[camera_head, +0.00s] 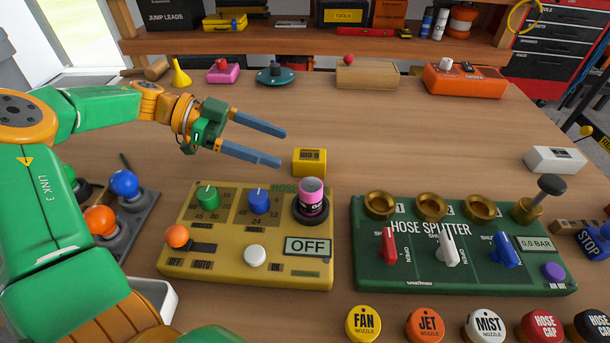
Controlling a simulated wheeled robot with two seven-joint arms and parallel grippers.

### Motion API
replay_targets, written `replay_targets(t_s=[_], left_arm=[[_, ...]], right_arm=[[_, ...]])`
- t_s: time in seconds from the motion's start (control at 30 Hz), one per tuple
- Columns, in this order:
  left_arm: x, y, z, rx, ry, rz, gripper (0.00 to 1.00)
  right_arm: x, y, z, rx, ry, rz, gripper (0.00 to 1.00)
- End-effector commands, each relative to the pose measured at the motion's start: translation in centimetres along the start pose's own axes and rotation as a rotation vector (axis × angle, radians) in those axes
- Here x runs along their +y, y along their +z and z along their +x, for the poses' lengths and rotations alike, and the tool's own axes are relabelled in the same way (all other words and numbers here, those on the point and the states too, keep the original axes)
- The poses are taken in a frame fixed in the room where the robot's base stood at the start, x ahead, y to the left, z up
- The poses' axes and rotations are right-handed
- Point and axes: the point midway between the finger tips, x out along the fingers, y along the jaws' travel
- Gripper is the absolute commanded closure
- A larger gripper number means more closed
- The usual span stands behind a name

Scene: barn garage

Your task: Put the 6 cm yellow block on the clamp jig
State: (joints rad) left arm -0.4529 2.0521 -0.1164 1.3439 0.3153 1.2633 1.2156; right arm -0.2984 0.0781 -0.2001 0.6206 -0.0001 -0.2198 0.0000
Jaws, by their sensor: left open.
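A small yellow block (309,162) with a dark marking on its upper face sits on the workbench, just behind the yellow control panel. My left gripper (283,147) comes in from the left and is open, with two blue fingers pointing right. Nothing is between the fingers. Their tips are just left of the block in the picture; I cannot tell their height above the bench. I cannot make out for certain which thing is the clamp jig. My right gripper is not in view.
The yellow panel (220,268) with knobs and an OFF display stands in front of the block. A green hose splitter panel (400,275) is at right, with several round caps before it. A wooden box (380,78) and orange box (463,82) stand behind.

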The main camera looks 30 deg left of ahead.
Motion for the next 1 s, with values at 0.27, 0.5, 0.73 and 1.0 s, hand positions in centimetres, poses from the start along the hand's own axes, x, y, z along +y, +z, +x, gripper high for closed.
replay_targets(t_s=[0.27, 0.5, 0.73, 1.0], left_arm=[[-0.6, 0.3, 4.8, -0.003, 0.006, -0.007, 0.15], [-0.7, 0.0, 6.5, 0.001, 0.0, -0.004, 0.15], [-0.6, 0.0, 6.4, 0.001, 0.0, -0.003, 0.5], [-0.6, 0.0, 6.4, 0.001, 0.0, -0.002, 1.0]], right_arm=[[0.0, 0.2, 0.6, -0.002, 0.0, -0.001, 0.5], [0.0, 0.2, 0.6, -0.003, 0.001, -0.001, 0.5], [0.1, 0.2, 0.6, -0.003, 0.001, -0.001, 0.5], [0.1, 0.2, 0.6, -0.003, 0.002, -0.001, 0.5]])
